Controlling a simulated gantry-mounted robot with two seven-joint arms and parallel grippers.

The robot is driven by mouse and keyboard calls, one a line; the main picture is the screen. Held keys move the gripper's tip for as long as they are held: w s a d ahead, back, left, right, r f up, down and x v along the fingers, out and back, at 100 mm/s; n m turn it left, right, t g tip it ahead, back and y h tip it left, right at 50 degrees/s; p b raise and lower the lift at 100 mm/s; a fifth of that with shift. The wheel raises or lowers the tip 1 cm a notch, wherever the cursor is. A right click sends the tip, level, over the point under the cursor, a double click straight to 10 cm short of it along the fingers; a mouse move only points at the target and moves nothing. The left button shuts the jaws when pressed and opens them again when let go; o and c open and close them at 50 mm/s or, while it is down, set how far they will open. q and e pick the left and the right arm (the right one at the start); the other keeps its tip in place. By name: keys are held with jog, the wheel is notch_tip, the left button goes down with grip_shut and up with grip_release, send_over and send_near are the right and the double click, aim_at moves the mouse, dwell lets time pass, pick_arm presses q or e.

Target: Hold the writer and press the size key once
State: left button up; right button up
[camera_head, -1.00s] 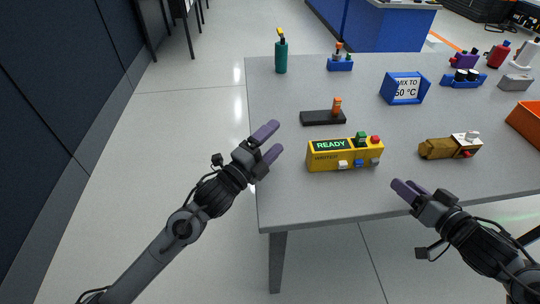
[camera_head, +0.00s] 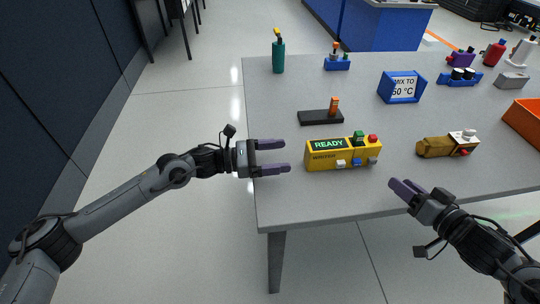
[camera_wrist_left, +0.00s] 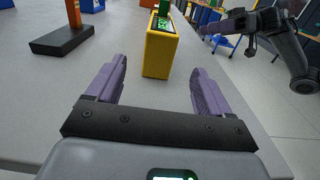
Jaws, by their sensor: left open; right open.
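The yellow writer (camera_head: 343,155) stands on the grey table near its front left. Its screen reads READY, and green and red knobs sit on top. White and blue keys (camera_head: 357,162) line its lower front; I cannot read which is the size key. My left gripper (camera_head: 288,156) is open and empty, just left of the writer and pointing at its end. In the left wrist view the writer (camera_wrist_left: 159,54) lies ahead, between and beyond the open fingers (camera_wrist_left: 160,88), not touched. My right gripper (camera_head: 398,190) is open and empty at the table's front edge, right of the writer.
A black base with an orange post (camera_head: 321,117) stands behind the writer. A brown bottle-like item (camera_head: 446,147) lies to its right. The table's left front is clear.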

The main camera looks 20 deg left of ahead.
aim_at(307, 152)
pick_arm(q)
jog(key=x, duration=0.8)
jog(key=shift+w+d, duration=0.1)
jog(key=shift+d, duration=0.15)
jog(key=c, duration=1.1)
jog(key=shift+c, duration=0.7)
pick_arm(e)
jog(key=shift+c, duration=0.7)
grip_shut()
jog(key=shift+w, duration=0.1)
